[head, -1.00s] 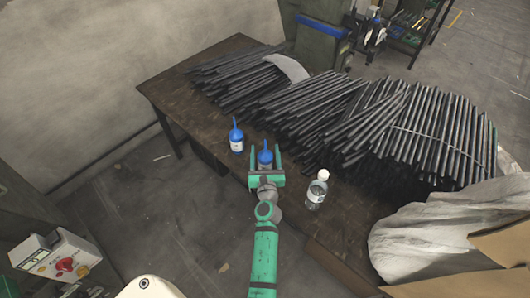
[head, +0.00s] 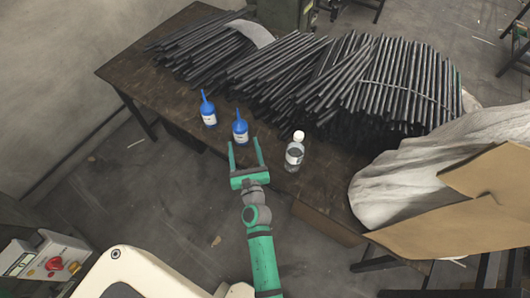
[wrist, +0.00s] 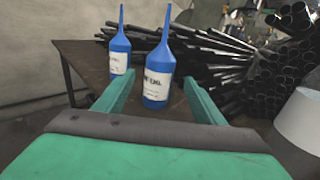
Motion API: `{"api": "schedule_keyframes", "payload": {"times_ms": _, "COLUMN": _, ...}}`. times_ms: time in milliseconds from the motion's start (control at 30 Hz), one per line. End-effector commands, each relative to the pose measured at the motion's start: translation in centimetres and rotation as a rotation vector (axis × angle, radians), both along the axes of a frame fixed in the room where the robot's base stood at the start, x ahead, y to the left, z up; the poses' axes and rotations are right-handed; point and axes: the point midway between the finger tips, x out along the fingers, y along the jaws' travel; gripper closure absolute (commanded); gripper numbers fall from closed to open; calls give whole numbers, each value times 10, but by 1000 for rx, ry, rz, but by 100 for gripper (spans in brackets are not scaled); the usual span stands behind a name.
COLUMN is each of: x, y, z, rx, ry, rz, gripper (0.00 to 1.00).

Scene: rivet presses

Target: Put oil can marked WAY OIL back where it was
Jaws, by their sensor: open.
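Two blue oil cans with thin spouts and white labels stand upright on the dark table (head: 130,75). The nearer oil can (head: 240,134) is just beyond my gripper (head: 244,143). In the wrist view this can (wrist: 158,60) is centred ahead of the fingertips, and its label is only partly legible. The other oil can (head: 208,115) stands to its left and farther back; it also shows in the wrist view (wrist: 119,60), its label too small to read. I cannot tell for certain which is marked WAY OIL. My gripper is open and empty, its fingers pointing at the nearer can.
A clear bottle with a white cap (head: 294,155) stands right of my gripper. A large pile of dark rods (head: 300,85) covers the back of the table. A grey cloth (head: 400,180) and cardboard (head: 450,225) are at the right. The table's front edge is close.

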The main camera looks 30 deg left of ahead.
Motion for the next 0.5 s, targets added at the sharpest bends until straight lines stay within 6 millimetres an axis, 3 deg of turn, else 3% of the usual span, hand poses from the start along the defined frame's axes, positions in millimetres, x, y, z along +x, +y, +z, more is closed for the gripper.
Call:
{"api": "schedule_keyframes", "payload": {"times_ms": 167, "x": -1, "y": -2, "z": 0, "rx": 3, "ry": 4, "rz": -1, "gripper": 36}}
{"api": "schedule_keyframes", "payload": {"times_ms": 267, "x": -4, "y": -17, "z": -4, "rx": 43, "ry": 50, "rz": -14, "gripper": 36}}
{"api": "schedule_keyframes", "payload": {"times_ms": 367, "x": -14, "y": -51, "z": -11, "rx": 150, "ry": 163, "rz": -46, "gripper": 36}}
{"api": "schedule_keyframes", "payload": {"times_ms": 500, "x": -44, "y": -114, "z": -21, "rx": 411, "ry": 405, "rz": -119, "gripper": 36}}
